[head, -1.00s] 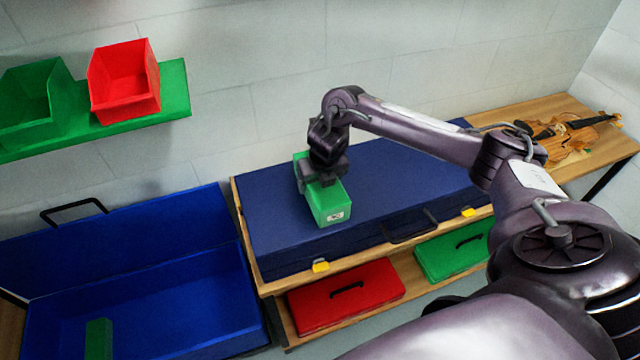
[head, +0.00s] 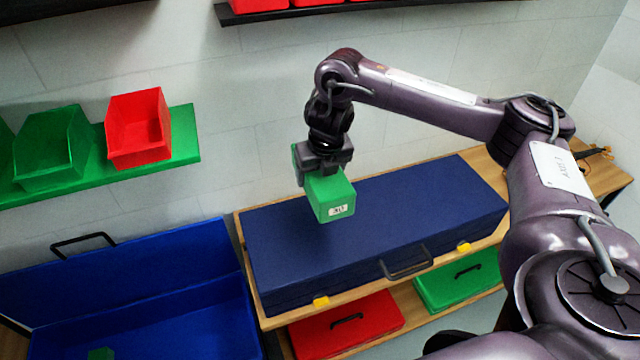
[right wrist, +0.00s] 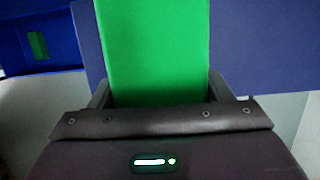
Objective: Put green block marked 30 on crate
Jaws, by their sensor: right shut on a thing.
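A green block (head: 334,199) with a small white label hangs in my right gripper (head: 324,168); the label's marking is too small to read surely. My right gripper is shut on its upper part. The block appears held above the closed dark blue case (head: 430,205) on the wooden bench. In the right wrist view the block (right wrist: 152,50) fills the space between the fingers. A second, smaller green block (head: 101,354) lies in the open blue case (head: 160,325) at lower left, cut by the frame edge. My left gripper is not in view.
A green wall shelf (head: 183,135) carries a red bin (head: 138,130) and a green bin (head: 50,150). A dark shelf (head: 310,12) is above. Red (head: 345,325) and green (head: 460,283) cases sit under the bench top. The dark blue case's right top is clear.

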